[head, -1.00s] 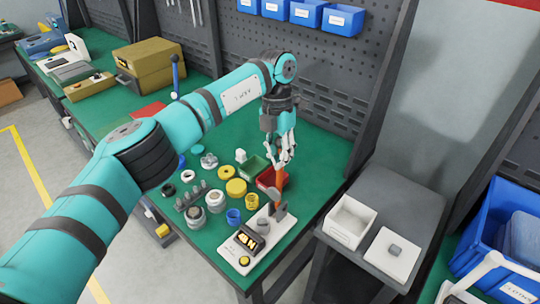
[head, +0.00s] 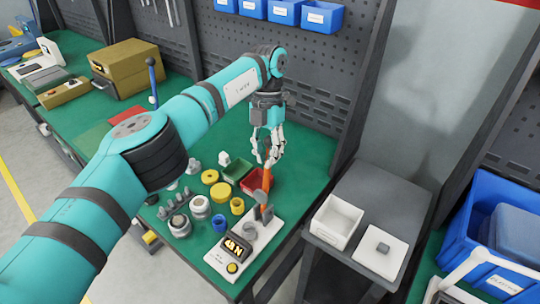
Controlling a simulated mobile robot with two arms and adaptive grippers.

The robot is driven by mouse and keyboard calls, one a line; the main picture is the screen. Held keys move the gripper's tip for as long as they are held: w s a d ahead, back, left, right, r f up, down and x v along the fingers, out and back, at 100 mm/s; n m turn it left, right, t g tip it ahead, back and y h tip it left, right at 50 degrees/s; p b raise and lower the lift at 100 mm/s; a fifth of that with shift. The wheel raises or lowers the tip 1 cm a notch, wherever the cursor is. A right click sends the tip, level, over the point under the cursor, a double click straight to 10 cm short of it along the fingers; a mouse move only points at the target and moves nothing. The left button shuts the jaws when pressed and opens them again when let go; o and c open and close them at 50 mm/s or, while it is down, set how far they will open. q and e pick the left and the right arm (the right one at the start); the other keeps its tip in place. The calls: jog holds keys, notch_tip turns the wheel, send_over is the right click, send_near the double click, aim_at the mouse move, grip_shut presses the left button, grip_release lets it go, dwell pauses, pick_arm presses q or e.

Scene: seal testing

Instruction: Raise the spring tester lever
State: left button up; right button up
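The spring tester (head: 216,262) has a white base on the green bench, with a lit display and a yellow knob at its front end. Its orange lever (head: 266,182) stands up at the far end, close to upright. My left gripper (head: 268,158) points down over the lever, its pale fingers spread to either side of the lever's top. The fingers look apart; whether one touches the lever is hard to tell. My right gripper is not in view.
Red (head: 251,187) and green (head: 238,169) bins and several yellow, blue and metal parts sit beside the tester. A grey stand to the right holds a white box (head: 335,222) and a white plate (head: 380,254). A perforated panel (head: 325,100) rises behind the bench.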

pick_arm(q)
jog(key=o, duration=0.7)
jog(key=shift+w+a+r, duration=0.1)
jog(key=shift+a+r, duration=0.05)
jog(key=shift+a, duration=0.4)
jog(key=shift+c, duration=0.2)
jog(key=shift+o, duration=0.8)
jog(key=shift+d, duration=0.1)
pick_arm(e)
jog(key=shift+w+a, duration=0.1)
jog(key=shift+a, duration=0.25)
pick_arm(q)
jog(key=shift+d, duration=0.1)
jog(key=shift+r, duration=0.25)
notch_tip(320, 180, up, 9)
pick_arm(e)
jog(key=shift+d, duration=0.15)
pick_arm(q)
jog(key=shift+r, duration=0.1)
